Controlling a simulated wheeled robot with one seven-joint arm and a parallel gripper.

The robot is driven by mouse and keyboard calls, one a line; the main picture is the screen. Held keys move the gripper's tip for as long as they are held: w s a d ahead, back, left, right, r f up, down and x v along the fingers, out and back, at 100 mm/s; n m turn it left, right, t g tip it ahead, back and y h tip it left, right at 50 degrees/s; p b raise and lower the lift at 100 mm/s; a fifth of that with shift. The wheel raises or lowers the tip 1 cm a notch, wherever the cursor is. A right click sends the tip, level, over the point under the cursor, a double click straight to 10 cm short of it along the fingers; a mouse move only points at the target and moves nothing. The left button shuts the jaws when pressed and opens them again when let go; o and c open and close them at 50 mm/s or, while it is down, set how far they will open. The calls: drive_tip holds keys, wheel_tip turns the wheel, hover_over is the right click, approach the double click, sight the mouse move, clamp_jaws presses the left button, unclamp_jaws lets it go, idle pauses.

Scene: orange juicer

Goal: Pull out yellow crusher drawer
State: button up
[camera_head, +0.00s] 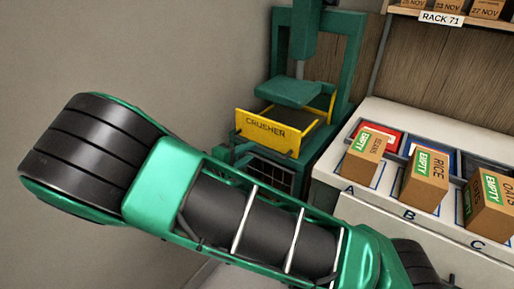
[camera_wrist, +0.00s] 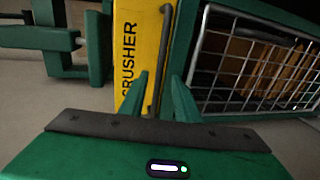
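The yellow crusher drawer (camera_head: 275,134), lettered CRUSHER, sits low in a green press. Its front stands forward of the frame, and a dark interior shows behind it. In the wrist view the yellow front (camera_wrist: 133,45) stands upright in the picture with a dark bar handle (camera_wrist: 162,50) along its right edge. My gripper (camera_wrist: 159,75) shows there as two green fingers, apart, pointing at the drawer front. The handle's lower end lies between them in the picture, with gaps on both sides. I cannot tell its depth relative to the fingertips. My gripper is out of the head view.
A wire-fronted opening (camera_wrist: 255,65) is right of the drawer in the wrist view and below it in the head view. A white counter (camera_head: 345,165) on the right holds several boxes and trays. My arm crosses the head view's foreground.

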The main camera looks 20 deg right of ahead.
sight(258, 148)
drive_tip(key=x, duration=0.6)
drive_tip(key=shift+d, duration=0.2)
clamp_jaws()
